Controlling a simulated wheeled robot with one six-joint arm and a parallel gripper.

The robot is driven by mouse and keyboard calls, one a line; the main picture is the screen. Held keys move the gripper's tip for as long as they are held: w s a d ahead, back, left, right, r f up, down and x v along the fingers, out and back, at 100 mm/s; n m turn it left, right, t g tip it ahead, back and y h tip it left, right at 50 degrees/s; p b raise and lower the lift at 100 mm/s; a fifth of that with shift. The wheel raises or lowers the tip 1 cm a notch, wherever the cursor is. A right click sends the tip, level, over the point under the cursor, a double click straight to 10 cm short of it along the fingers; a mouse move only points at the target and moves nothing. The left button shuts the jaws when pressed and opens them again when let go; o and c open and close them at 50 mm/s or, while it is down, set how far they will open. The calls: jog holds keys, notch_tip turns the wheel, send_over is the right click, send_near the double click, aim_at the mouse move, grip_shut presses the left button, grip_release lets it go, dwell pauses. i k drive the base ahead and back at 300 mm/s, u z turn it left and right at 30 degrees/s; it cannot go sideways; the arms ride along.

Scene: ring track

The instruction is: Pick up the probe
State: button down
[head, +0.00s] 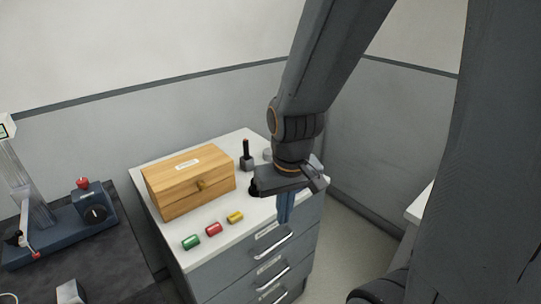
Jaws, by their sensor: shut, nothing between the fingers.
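No thing in view can be told for certain as the probe. A small upright black piece with a red top (246,155) stands on the white cabinet top, right of the wooden box; I cannot tell if it is the probe. My gripper (286,212) points down near the cabinet's right front edge, with its blue-grey fingers together and empty. It is right of and nearer than the black piece. My gripper and arm hide part of the cabinet's right side.
A grey round item (267,155) is partly hidden. Drawer handles (272,247) jut out. A blue device (92,208) stands left on a dark bench.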

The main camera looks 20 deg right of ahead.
aim_at(245, 141)
jog(key=z, duration=2.1)
jog(key=k, duration=1.15)
jog(key=u, duration=0.65)
jog(key=i, duration=0.4)
jog(key=z, duration=0.15)
